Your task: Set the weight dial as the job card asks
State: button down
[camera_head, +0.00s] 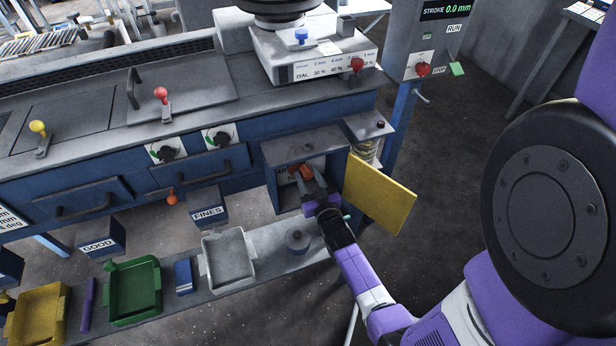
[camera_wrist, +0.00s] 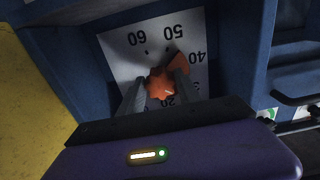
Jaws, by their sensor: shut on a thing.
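The orange weight dial (camera_head: 300,171) sits inside an open blue compartment on the machine's front. My gripper (camera_head: 309,187) reaches into the compartment and is shut on the dial's knob. In the wrist view the knob (camera_wrist: 160,84) is between the two fingers. Its orange pointer (camera_wrist: 178,62) points up and right, between 50 and 40, nearer 40. The white scale plate (camera_wrist: 118,45) reads 60, 50, 40 and 20, with lower marks partly hidden. A white card (camera_head: 318,69) on the machine top has stroke and dial rows, reading 30 % and 40 %; the rest is hard to read.
A yellow door (camera_head: 380,194) stands open right of the compartment. A screen (camera_head: 443,10) reads STROKE 0.0 mm, above a red knob (camera_head: 422,69). A shelf below carries a grey tray (camera_head: 228,260), a green tray (camera_head: 134,290) and a round grey weight (camera_head: 297,241).

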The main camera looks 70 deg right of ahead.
jog(key=shift+f+n+b, duration=0.1)
jog(key=shift+n+b, duration=0.25)
jog(key=shift+n, duration=0.05)
jog(key=n+b, duration=0.3)
jog(key=shift+f, duration=0.1)
jog(key=n+b, duration=0.3)
jog(key=shift+n, duration=0.3)
jog(key=shift+n+b, duration=0.8)
jog(key=shift+n, duration=0.4)
jog(key=shift+r, duration=0.2)
jog(key=c, duration=0.9)
grip_release()
jog(key=shift+o, duration=0.2)
jog(key=shift+s, duration=0.1)
